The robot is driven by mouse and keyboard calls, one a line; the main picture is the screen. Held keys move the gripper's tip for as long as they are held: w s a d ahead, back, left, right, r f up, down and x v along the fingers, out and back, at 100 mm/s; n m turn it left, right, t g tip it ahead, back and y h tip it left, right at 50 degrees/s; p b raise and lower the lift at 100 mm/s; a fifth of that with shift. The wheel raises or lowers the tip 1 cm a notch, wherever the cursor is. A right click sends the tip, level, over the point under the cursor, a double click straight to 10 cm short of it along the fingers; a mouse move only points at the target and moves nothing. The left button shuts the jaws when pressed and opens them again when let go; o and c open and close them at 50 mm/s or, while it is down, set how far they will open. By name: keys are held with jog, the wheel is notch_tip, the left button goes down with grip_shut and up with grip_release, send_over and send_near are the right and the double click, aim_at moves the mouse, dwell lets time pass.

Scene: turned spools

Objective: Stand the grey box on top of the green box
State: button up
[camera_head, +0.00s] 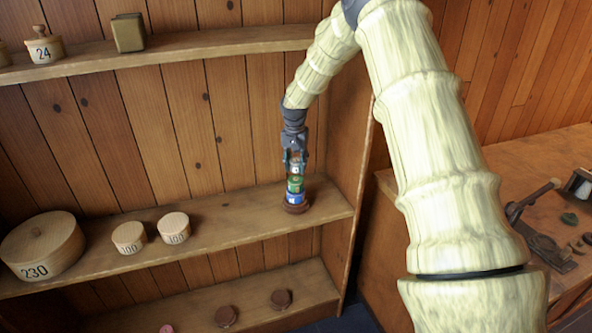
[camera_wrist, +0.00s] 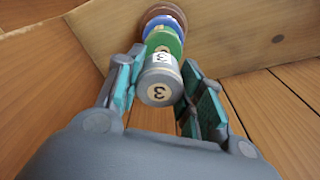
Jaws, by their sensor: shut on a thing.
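My gripper (camera_head: 294,158) is above a small stack at the right end of the middle shelf, its fingers pointing down. It is shut on the grey box (camera_wrist: 158,82), a small round box with a pale label marked 3, which sits between the fingers in the wrist view. The green box (camera_head: 295,184) is directly below it, and it also shows behind the grey box in the wrist view (camera_wrist: 165,41). The grey box looks lined up with the green box. I cannot tell whether the two touch. The green box stands on a blue box (camera_head: 295,197).
A brown round piece (camera_head: 296,208) is under the blue box. The shelf's upright side panel (camera_head: 340,150) is close on the right. Two pale round boxes (camera_head: 129,238) and a large one marked 230 (camera_head: 42,247) stand to the left, with free shelf between.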

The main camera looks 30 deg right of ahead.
aim_at(296, 171)
notch_tip(296, 171, down, 2)
jog(key=shift+f+p, duration=0.15)
jog(key=shift+p, duration=0.55)
jog(key=shift+f, duration=0.6)
jog(key=shift+r, duration=0.1)
jog(key=shift+f, duration=0.2)
jog(key=o, duration=0.8)
jog(key=shift+o, duration=0.2)
jog(key=shift+r, duration=0.15)
jog(key=shift+s+a+r+b, duration=0.15)
jog(key=shift+r+b, duration=0.2)
jog(key=shift+r, duration=0.9)
jog(key=shift+s+a+r+b, duration=0.1)
jog(key=shift+r+b, duration=0.3)
jog(key=shift+r, duration=0.85)
jog(key=shift+s+a+r+b, duration=0.15)
jog(key=shift+r+b, duration=0.2)
jog(key=shift+r, duration=0.9)
